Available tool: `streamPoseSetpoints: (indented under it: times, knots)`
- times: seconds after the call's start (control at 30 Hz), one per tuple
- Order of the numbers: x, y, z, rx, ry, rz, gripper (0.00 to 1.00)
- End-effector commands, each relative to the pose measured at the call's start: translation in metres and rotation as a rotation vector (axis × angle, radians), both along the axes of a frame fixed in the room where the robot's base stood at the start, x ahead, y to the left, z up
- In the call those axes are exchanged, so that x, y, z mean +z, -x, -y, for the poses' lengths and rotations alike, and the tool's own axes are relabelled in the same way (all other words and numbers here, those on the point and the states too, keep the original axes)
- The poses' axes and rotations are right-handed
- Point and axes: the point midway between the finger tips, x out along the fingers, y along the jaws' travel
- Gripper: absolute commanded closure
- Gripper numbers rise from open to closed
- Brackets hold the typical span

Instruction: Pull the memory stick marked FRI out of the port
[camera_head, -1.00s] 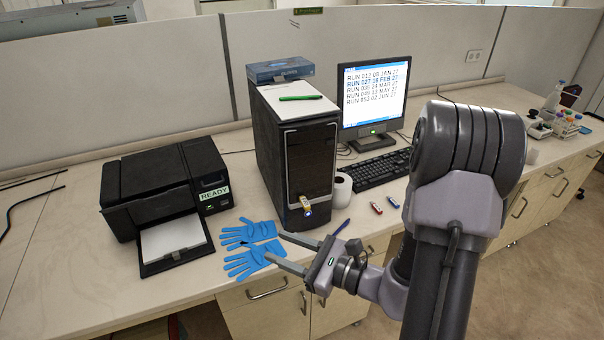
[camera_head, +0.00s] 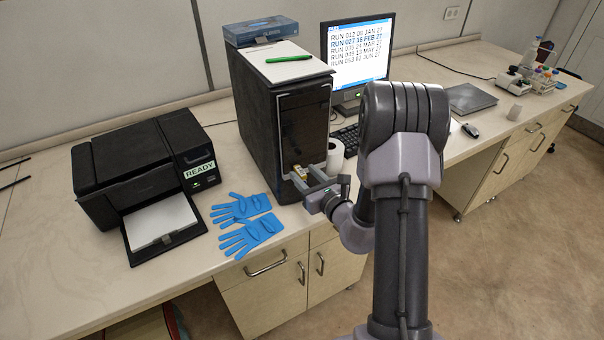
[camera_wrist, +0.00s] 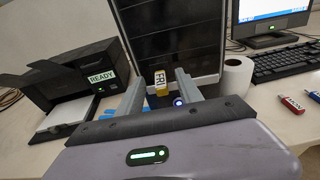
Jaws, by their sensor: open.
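The memory stick marked FRI (camera_wrist: 160,84) is yellow with a white label and sticks out of the low front of the black computer tower (camera_wrist: 172,30). In the head view the yellow stick (camera_head: 299,171) is partly hidden by my fingers. My gripper (camera_wrist: 158,81) is open, with one finger on each side of the stick and a gap visible on both sides. It also shows in the head view (camera_head: 304,174), right at the tower's lower front. I cannot tell how far the fingertips reach along the stick. A blue-lit button (camera_wrist: 178,101) shows just right of the stick.
A red stick (camera_wrist: 291,105) and a blue stick (camera_wrist: 315,117) lie on the bench at right. A white paper roll (camera_wrist: 236,76) stands close to the tower's right side. Blue gloves (camera_head: 245,222) and a printer (camera_head: 150,175) are at left.

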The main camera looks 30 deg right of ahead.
Motion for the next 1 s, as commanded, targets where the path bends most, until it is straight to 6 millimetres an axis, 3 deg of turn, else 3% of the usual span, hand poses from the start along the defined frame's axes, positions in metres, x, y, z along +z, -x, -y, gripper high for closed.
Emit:
streamPoseSetpoints:
  times: [0.2, 0.43, 0.47, 0.67, 1.0]
  knots:
    - [-0.004, -0.022, -0.001, 0.001, 0.001, 0.000, 0.57]
    - [-0.004, -0.023, 0.000, 0.000, 0.001, 0.000, 0.57]
    - [-0.004, -0.023, 0.000, 0.000, 0.001, 0.000, 0.59]
    - [-0.004, -0.023, -0.001, 0.000, 0.001, -0.001, 0.98]
    - [-0.005, -0.016, -0.001, 0.001, 0.002, -0.002, 1.00]
